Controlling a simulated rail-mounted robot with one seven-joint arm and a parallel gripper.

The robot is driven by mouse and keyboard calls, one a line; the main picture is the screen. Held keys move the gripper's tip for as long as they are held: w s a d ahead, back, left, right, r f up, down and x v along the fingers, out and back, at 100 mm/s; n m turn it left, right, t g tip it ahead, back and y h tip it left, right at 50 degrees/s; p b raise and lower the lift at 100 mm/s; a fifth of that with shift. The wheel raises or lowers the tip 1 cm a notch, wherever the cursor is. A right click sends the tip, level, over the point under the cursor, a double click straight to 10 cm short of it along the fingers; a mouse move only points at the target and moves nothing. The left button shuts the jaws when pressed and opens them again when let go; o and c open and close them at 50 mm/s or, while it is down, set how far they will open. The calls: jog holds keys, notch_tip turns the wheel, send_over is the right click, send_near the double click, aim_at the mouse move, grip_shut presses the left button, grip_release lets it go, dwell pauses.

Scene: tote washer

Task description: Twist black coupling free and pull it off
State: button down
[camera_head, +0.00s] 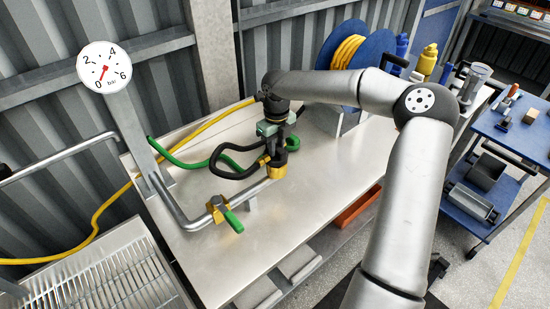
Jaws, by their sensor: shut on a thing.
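My gripper (271,133) points down over the end of the bent grey pipe (184,216), near the middle of the bench. It is shut on the black coupling (273,150), which is partly hidden by the gripper. The coupling is just above a brass fitting (278,170) at the pipe end; I cannot tell whether they touch. A black hose (226,174) loops to the left of the coupling. A brass valve with a green lever (234,222) sits on the pipe at the lower left. A round gauge (104,67) on a post has its red needle near 0.
A green hose (178,162) and a yellow hose (97,217) run behind and left. A blue reel (357,51) stands behind my arm. A blue cart (510,130) is at the right. The bench top (335,165) is clear right of the fitting.

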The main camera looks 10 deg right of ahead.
jog(key=shift+r, duration=1.55)
